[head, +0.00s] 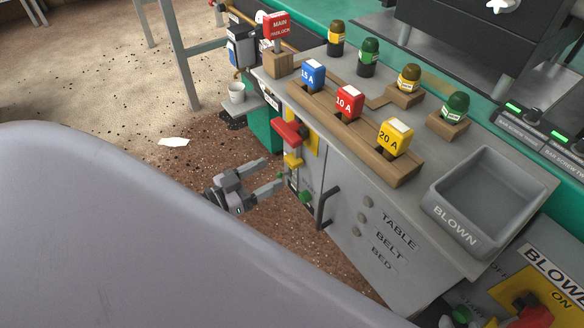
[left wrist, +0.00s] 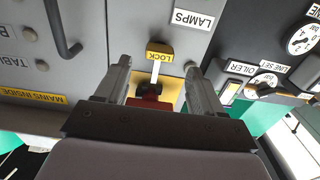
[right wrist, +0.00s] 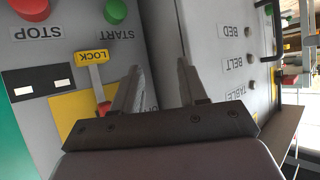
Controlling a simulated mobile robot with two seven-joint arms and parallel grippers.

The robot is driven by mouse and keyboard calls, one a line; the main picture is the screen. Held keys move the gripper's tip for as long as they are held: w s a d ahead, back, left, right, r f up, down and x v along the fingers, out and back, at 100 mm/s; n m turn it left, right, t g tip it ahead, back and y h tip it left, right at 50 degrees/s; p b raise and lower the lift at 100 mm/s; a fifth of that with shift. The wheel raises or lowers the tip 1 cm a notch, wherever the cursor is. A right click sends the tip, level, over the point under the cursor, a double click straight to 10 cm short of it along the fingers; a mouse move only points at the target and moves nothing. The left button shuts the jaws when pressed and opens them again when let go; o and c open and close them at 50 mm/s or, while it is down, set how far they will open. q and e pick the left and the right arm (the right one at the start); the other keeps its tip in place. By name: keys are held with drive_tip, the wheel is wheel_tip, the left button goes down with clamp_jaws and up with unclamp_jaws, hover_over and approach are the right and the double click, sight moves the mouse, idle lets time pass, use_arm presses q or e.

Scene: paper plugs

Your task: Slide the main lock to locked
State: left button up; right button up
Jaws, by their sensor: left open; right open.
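A yellow tab marked LOCK (left wrist: 160,57) sits on a pale rod above a red handle (left wrist: 152,103) and a yellow plate in the left wrist view. In the head view the yellow tab (head: 293,161) is below the red handle (head: 286,132) on the cabinet's left end. My left gripper (head: 273,174) is open in front of that end. In its wrist view the fingers (left wrist: 158,68) lie on either side of the tab; contact is not visible. My right gripper (right wrist: 160,76) is open and empty, right of another yellow LOCK tab (right wrist: 91,56) on a second panel.
A dark bar handle (head: 325,205) stands out from the cabinet front. A red MAIN PADLOCK tag (head: 277,27) stands in a wooden block. Fuse plugs (head: 349,103) fill a wooden rack on top, beside a grey BLOWN tray (head: 445,220).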

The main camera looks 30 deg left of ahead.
sight(288, 164)
use_arm(q)
drive_tip(key=b+x, duration=0.1)
drive_tip(key=x, duration=0.5)
use_arm(e)
drive_tip(key=shift+w+a+r, duration=0.2)
drive_tip(key=shift+a, duration=0.3)
